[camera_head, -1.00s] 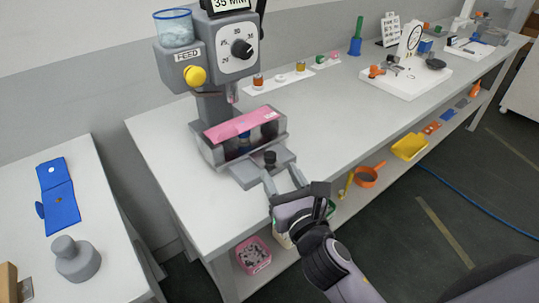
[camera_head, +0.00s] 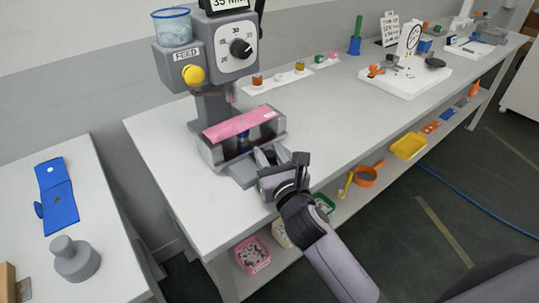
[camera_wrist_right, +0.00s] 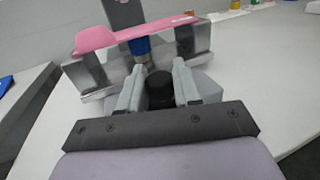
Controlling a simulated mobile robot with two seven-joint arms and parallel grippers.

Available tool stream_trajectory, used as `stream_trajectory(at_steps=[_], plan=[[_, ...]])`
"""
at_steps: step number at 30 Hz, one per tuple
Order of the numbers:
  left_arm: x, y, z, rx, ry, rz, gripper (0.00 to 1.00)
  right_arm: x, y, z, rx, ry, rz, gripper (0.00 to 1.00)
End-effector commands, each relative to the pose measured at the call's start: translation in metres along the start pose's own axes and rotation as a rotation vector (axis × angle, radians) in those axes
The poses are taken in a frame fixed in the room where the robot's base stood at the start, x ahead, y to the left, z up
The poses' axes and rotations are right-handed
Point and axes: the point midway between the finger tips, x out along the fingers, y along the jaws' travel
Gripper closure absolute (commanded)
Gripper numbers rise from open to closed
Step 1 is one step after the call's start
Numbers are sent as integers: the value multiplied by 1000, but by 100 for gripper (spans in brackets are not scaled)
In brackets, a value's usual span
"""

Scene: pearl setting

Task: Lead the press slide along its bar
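The press (camera_head: 215,100) stands at the near left end of the long bench. Its slide is a grey piece with a black knob (camera_wrist_right: 160,88), low in front of the pink-topped guard (camera_head: 240,124). My right gripper (camera_head: 273,154) is at the slide. In the right wrist view its two grey fingers (camera_wrist_right: 158,68) stand apart, one on each side of the knob. They are close to it, and I cannot make out firm contact. A blue and silver ram (camera_wrist_right: 140,46) shows behind the fingers. My left gripper is out of view.
A yellow button (camera_head: 195,75) and a dial (camera_head: 240,48) are on the press head. A white strip with small coloured pieces (camera_head: 299,66) lies behind. Bins (camera_head: 252,254) sit on the lower shelf.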

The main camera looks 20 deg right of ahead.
Motion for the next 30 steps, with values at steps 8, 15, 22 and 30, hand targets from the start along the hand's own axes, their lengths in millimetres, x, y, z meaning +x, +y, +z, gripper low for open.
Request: stream_trajectory(at_steps=[8, 15, 22, 30], plan=[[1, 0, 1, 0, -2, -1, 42, 4, 1, 0, -1, -1, 0, 100], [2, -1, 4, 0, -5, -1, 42, 31, 10, 0, -2, -1, 1, 100], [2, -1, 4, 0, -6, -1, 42, 40, 13, 0, -1, 0, 0, 100], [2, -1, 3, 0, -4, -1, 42, 40, 13, 1, 0, -2, 1, 48]])
